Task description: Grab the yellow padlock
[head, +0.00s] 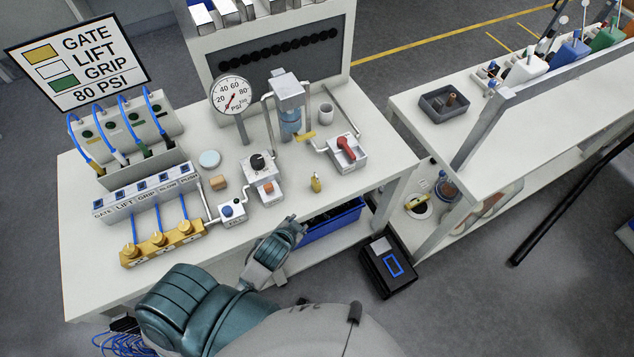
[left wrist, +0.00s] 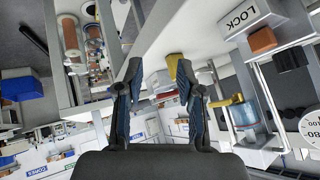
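The yellow padlock (head: 316,184) stands on the white workbench near its front edge, right of the small box with an orange button. My left gripper (head: 292,228) is at the bench's front edge, below and left of the padlock and apart from it. In the left wrist view the left gripper (left wrist: 158,66) is open, with nothing between its fingers. A yellow shape that looks like the padlock (left wrist: 174,61) shows beyond the right-hand fingertip, partly hidden by it. My right gripper is in neither view.
A red-handled valve (head: 347,148), a yellow lever (head: 306,136), a black-knobbed regulator (head: 258,164) and a gauge (head: 233,96) stand around and behind the padlock. A blue bin (head: 335,220) sits below the bench edge. The bench top right of the padlock is clear.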

